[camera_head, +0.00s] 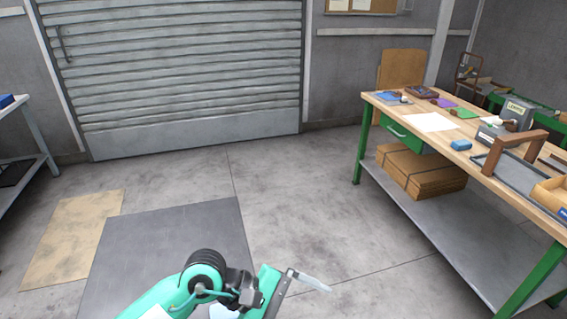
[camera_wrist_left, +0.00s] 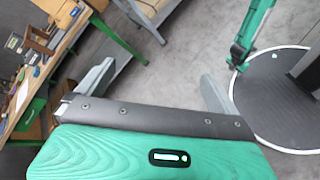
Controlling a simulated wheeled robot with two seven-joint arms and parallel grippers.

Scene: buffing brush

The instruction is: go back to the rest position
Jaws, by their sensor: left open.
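My left gripper (camera_head: 303,285) is low in the head view, over the floor and well apart from the workbench. In the left wrist view its two grey fingers (camera_wrist_left: 150,88) stand wide apart on either side of the dark palm edge, with nothing between them. A green arm of mine hangs at the top right of the left wrist view, over my round dark base. Its end is small there, and I cannot tell how its jaws stand. The head view does not show my right gripper.
The workbench (camera_head: 430,122) on the right carries tools, a wooden frame (camera_head: 515,150) and a blue block (camera_head: 461,145). Cardboard (camera_head: 420,172) lies on its lower shelf (camera_head: 425,205). A grey mat (camera_head: 170,245) lies on the floor. The middle floor is clear.

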